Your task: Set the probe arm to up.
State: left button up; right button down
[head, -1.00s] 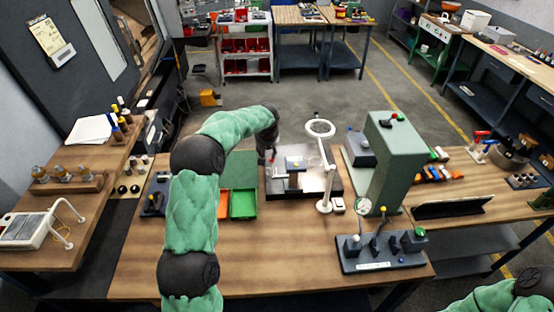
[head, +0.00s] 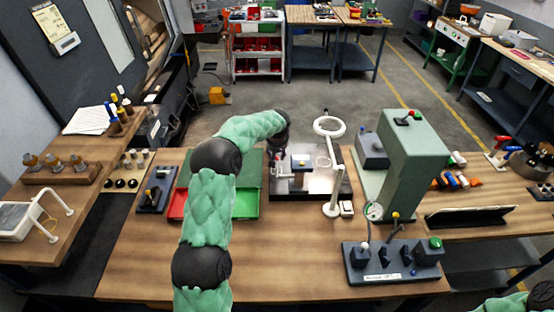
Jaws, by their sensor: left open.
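A dark plate (head: 292,190) at the table's middle carries a small blue-grey block (head: 301,163) with a light metal bar at its left. My left gripper (head: 281,160) points down at the plate's left rear, close beside this bar. It is open, but its fingers are small and partly merge with the parts there. I cannot tell whether they touch anything. I cannot tell for sure which part is the probe arm or how it stands. My right gripper is out of view; only a bit of the right arm shows at the bottom right.
A ring lamp (head: 328,126) on a white post stands at the plate's right. A tall green machine (head: 409,155) is further right. A dark control box (head: 392,264) with a gauge stands in front. A green tray (head: 246,204) lies left. The front middle table is clear.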

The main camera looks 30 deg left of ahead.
aim_at(277, 158)
pick_arm(q)
jog(key=x, duration=0.6)
jog(key=shift+w+a+f, duration=0.15)
jog(key=shift+f, duration=0.2)
grip_shut()
